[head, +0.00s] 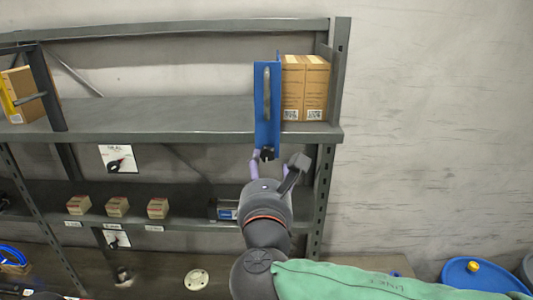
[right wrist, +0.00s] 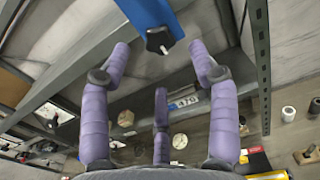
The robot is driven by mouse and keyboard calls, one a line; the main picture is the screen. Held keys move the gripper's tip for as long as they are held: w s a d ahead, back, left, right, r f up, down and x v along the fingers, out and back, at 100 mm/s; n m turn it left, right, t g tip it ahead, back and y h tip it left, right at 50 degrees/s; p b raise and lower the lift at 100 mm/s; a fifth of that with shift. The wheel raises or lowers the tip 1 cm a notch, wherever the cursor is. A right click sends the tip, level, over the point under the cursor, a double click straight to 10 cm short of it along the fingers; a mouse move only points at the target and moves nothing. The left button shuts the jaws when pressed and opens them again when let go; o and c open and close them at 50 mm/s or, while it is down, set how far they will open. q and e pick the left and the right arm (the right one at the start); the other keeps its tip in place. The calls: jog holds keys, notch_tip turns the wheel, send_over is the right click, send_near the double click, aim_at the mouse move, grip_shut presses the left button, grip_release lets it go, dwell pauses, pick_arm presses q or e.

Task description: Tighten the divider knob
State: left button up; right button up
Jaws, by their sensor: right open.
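The blue divider (head: 262,110) stands upright on the upper shelf, with a grey slotted strip on its face. Its black lobed knob (head: 267,154) sits at the lower end, by the shelf's front edge. The knob also shows in the right wrist view (right wrist: 158,40), at top centre. My right gripper (head: 270,165) is just below and in front of the knob. Its lavender fingers (right wrist: 159,55) are open, with a finger to each side of the knob and a gap left between. Whether any finger touches it I cannot tell. My left gripper is not in view.
Cardboard boxes (head: 305,88) stand right beside the divider. The grey shelf edge (head: 180,136) runs behind my gripper. Small boxes (head: 117,206) sit on the lower shelf. A blue drum (head: 470,274) is at lower right. The upper shelf's middle is clear.

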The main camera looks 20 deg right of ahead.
aim_at(267, 156)
jog(key=x, duration=0.7)
jog(key=shift+p, duration=0.3)
jog(key=shift+f, duration=0.1)
jog(key=c, duration=1.2)
